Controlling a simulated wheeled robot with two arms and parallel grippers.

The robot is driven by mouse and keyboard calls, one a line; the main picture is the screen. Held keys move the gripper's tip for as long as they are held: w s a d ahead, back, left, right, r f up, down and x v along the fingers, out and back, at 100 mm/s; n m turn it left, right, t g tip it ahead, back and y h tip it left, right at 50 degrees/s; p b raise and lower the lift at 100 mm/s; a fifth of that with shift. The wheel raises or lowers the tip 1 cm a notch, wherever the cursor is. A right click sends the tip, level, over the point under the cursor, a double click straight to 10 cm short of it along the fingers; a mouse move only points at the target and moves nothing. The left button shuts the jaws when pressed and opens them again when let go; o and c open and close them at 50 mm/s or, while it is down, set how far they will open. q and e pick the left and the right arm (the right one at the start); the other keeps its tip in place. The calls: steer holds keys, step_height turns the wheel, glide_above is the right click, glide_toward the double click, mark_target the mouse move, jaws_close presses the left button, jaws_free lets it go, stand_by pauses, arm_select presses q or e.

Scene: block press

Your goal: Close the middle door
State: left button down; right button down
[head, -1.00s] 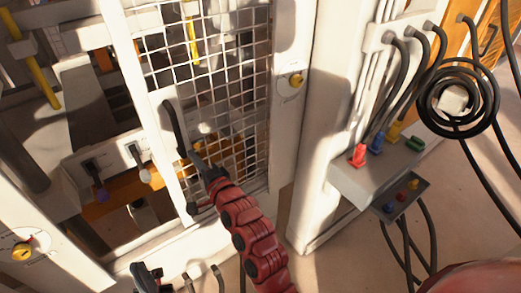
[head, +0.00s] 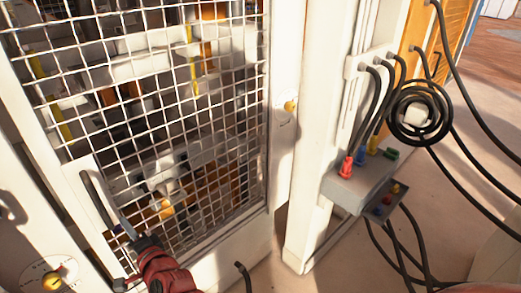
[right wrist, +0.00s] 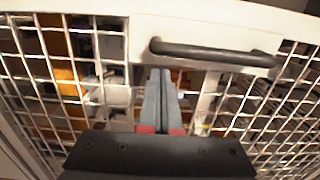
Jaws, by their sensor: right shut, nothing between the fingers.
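The middle door (head: 235,243) is a white-framed wire mesh panel. In the head view it spans most of the cabinet opening, its left edge close to the left post (head: 45,200); I cannot tell if it is flush. Its black bar handle (head: 92,195) sits on a white plate at the lower left, and the handle also shows in the right wrist view (right wrist: 212,52). My right gripper (head: 127,228) is shut and empty. Its fingertips (right wrist: 160,72) are at the handle plate, just beside one end of the bar; contact is unclear. My left gripper is out of view.
A yellow knob (head: 290,106) is on the right post and another (head: 53,283) is at the lower left. A grey connector box (head: 358,188) with plugs and cables, and a black cable coil (head: 420,112), are at the right.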

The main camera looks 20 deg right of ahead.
mark_target(111, 229)
steer(key=a, duration=0.1)
steer(key=s+a+p, duration=0.1)
steer(key=shift+s+a+r, duration=0.15)
steer(key=shift+a, duration=0.15)
steer(key=shift+s+a, duration=0.15)
steer(key=shift+a, duration=0.15)
